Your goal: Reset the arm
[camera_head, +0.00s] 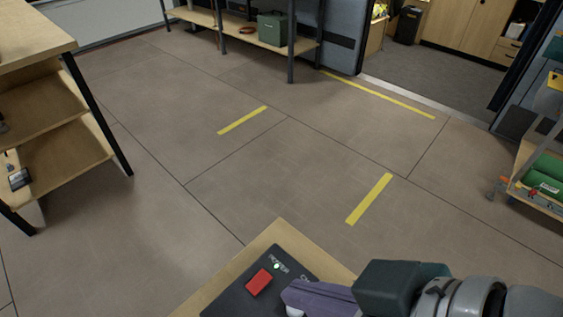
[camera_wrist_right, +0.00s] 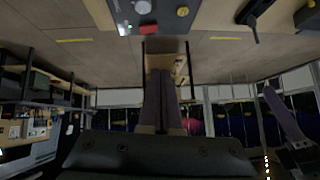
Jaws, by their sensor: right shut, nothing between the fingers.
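My right gripper (camera_head: 292,293) is at the bottom of the head view, with purple fingers and a dark green body. It is shut and empty, over the near part of a dark control panel (camera_head: 232,301) with a red switch (camera_head: 259,282) and a small lit lamp. I cannot tell whether the fingers touch the panel. In the right wrist view, the two purple fingers (camera_wrist_right: 160,95) lie together. The panel (camera_wrist_right: 122,14) shows at the top edge there, with the red switch (camera_wrist_right: 148,29). My left gripper does not show in the head view.
The panel lies on a light wooden top (camera_head: 277,236). A wooden shelf unit (camera_head: 62,150) stands at left. A rack with a green box (camera_head: 272,29) stands at the back. Another shelf with green items (camera_head: 545,180) is at right. The floor between, with yellow tape strips (camera_head: 370,198), is clear.

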